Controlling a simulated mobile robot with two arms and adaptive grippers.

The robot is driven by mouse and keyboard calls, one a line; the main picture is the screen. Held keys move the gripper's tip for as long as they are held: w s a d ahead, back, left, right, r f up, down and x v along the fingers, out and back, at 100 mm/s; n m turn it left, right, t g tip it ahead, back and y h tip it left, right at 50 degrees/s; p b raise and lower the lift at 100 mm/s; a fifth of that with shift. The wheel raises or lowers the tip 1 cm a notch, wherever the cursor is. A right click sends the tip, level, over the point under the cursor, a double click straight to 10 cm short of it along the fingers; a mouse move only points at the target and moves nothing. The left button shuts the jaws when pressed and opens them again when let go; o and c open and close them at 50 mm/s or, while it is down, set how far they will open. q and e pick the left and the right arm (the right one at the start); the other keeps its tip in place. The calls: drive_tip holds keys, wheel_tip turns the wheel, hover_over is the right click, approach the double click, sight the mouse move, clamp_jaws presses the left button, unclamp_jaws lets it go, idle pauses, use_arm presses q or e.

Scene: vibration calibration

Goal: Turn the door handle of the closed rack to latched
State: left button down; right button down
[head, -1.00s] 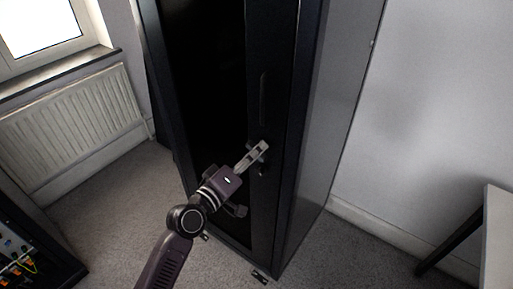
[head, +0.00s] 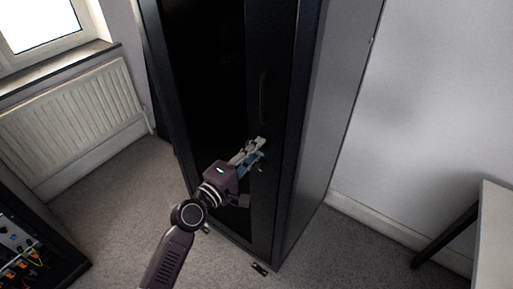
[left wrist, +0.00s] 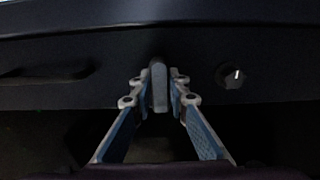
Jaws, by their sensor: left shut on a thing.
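The closed rack (head: 318,120) is a tall black cabinet with a dark door, in the middle of the head view. My left gripper (head: 260,150) is at the door's right edge, below a long pull. In the left wrist view, the door handle (left wrist: 159,88) is a small grey lever standing out between the fingertips of my left gripper (left wrist: 160,92). The gripper is shut on it. In the head view the fingers mostly hide the handle. Whether it is latched cannot be told. My right gripper is not in view.
A round knob with a white mark (left wrist: 230,75) sits beside the handle. The long pull (left wrist: 48,76) is on its other side. A radiator (head: 70,110) and window are at left, an open equipment rack (head: 30,250) at lower left, a table (head: 493,235) at right.

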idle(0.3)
use_arm(q)
drive_tip(key=c, duration=1.8)
unclamp_jaws()
drive_tip(key=shift+c, duration=0.2)
drive_tip(key=shift+a, duration=0.1)
drive_tip(key=v, duration=1.2)
